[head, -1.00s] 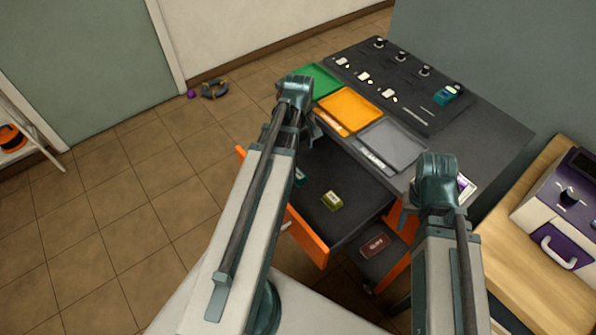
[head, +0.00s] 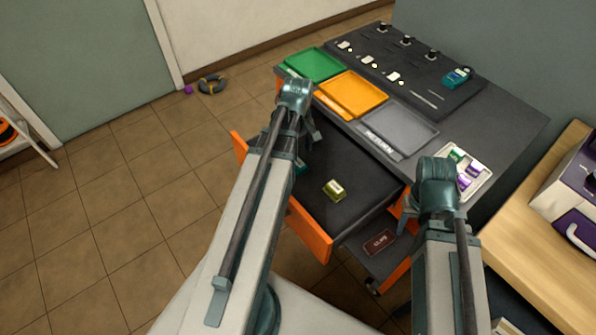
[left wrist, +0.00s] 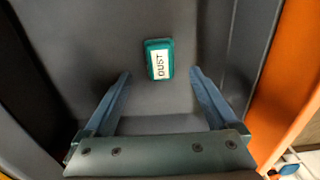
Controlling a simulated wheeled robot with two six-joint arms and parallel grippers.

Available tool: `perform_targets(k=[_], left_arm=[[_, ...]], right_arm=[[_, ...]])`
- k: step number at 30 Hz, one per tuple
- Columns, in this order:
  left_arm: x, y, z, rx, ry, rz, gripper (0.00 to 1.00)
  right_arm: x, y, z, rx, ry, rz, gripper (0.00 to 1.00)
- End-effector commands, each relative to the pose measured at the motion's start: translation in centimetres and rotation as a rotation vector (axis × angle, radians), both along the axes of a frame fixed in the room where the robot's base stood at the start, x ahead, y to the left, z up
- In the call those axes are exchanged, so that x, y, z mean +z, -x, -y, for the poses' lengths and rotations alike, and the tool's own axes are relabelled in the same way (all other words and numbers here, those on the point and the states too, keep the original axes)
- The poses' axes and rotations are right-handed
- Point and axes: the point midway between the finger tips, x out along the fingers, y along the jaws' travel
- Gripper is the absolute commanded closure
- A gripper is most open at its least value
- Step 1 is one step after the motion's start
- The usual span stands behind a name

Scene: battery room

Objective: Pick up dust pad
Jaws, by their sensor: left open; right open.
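The dust pad (left wrist: 159,60) is a small teal block with a white label reading DUST. It lies on the dark floor of the open drawer (head: 350,215). In the left wrist view my left gripper (left wrist: 160,75) is open, its fingers on either side of the pad's near end in the picture, with nothing between them; I cannot tell the height gap. In the head view my left arm hides most of the pad. My right gripper (head: 408,213) is open, low by the drawer's right side, partly hidden by its own wrist.
A yellow-green block (head: 335,190) lies in the same drawer. The orange drawer front (head: 309,232) stands up as an edge. Above are green (head: 316,65), orange (head: 353,94) and grey (head: 400,131) trays. A white tray (head: 484,184) holds small purple and green items.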

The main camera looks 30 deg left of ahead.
Motion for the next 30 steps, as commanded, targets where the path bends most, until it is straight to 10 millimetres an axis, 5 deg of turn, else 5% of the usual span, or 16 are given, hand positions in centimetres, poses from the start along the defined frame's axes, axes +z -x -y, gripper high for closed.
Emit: perform_targets(k=[8,21,30], left_arm=[[-0.6,0.0,0.0,0.000,0.000,0.000,0.07],[-5.4,0.2,0.2,0.000,0.000,0.000,0.07],[-5.3,0.2,0.2,0.000,0.000,0.000,0.09]], right_arm=[[-0.6,0.0,0.0,0.000,0.000,0.000,0.50],[-5.4,0.0,0.0,0.000,0.000,0.000,0.50],[-5.3,0.0,0.0,0.000,0.000,0.000,0.50]])
